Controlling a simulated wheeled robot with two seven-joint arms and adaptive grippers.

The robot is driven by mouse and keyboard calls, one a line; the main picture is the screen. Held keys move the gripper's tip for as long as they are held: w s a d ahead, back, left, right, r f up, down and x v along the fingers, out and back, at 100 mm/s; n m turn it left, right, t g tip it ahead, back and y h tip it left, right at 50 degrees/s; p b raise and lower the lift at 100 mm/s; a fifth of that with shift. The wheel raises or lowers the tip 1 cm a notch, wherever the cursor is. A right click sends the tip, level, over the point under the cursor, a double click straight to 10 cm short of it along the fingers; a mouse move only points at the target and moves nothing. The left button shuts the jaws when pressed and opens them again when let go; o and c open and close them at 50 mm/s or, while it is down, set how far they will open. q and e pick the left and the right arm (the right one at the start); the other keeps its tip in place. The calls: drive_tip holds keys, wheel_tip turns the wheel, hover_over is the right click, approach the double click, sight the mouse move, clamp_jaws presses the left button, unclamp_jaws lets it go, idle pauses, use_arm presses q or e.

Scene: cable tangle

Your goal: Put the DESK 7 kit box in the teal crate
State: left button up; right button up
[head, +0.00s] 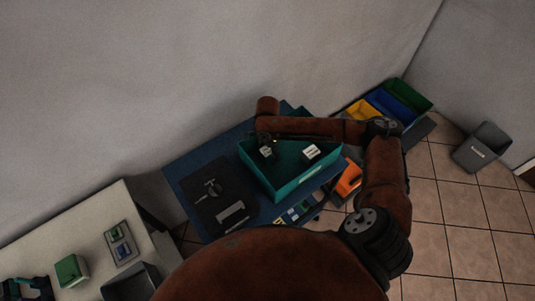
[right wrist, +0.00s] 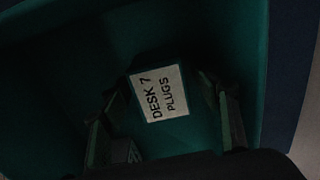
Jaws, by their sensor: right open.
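The DESK 7 kit box (right wrist: 160,94) has a white label reading "DESK 7 PLUGS" and shows inside the teal crate (right wrist: 60,60) in the right wrist view. In the head view, the teal crate (head: 288,191) stands on a blue table, with a small dark box with a light label (head: 266,152) at its left end. My right gripper (head: 264,141) is over that end of the crate, pointing down. Its fingers are open on either side of the DESK 7 box in the wrist view; contact cannot be told. My left gripper is not in view.
Another white-labelled box (head: 311,152) sits in the crate's right part. A dark mat (head: 211,208) with tools lies left of the crate on the blue table (head: 182,172). Coloured bins (head: 408,95) and a grey bin (head: 482,148) stand at the right. A pale table (head: 90,215) is at lower left.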

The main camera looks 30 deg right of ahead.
sight(267, 150)
wheel_tip(267, 150, up, 11)
drive_tip(key=shift+r+p, duration=0.1)
drive_tip(key=shift+p, duration=0.85)
